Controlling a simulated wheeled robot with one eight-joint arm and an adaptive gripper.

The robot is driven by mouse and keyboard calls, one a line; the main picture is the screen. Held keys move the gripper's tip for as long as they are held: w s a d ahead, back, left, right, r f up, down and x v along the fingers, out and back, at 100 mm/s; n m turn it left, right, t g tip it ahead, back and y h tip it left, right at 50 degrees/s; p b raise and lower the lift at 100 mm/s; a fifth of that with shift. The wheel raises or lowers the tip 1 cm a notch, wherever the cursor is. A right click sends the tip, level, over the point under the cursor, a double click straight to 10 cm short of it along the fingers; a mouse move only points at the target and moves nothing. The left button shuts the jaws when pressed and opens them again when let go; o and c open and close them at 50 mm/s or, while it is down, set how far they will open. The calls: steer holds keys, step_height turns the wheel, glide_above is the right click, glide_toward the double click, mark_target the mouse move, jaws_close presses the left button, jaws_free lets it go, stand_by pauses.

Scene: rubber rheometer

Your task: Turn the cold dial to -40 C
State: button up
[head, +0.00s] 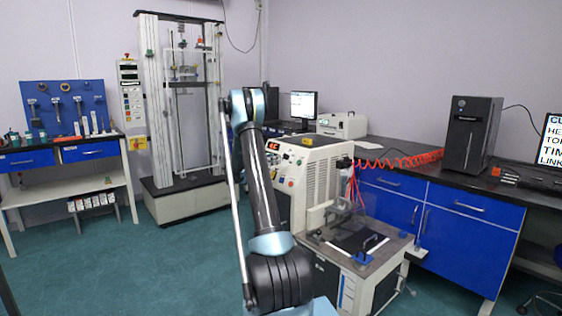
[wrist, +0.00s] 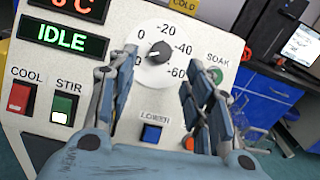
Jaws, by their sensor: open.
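The cold dial (wrist: 160,51) is a small dark knob on a white round face in the wrist view. Its scale reads 0 at the left, -20 at the top, -40 at the upper right and -60 at the lower right. The knob's mark seems to point left towards 0, but it is too small to be sure. My gripper (wrist: 164,65) is open, one finger on each side of the dial in the picture, with nothing between them. I cannot tell the depth gap. In the head view my arm hides the gripper and dial.
The panel also carries an IDLE display (wrist: 66,38), a red COOL switch (wrist: 20,97), a green STIR switch (wrist: 63,108), a blue LOWER button (wrist: 151,134) and a green SOAK button (wrist: 216,75). The machine (head: 318,165) stands beside blue cabinets (head: 460,225).

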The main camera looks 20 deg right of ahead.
mark_target(284, 157)
steer(key=shift+x, duration=3.2)
steer(key=shift+c, duration=0.5)
steer(key=c, duration=1)
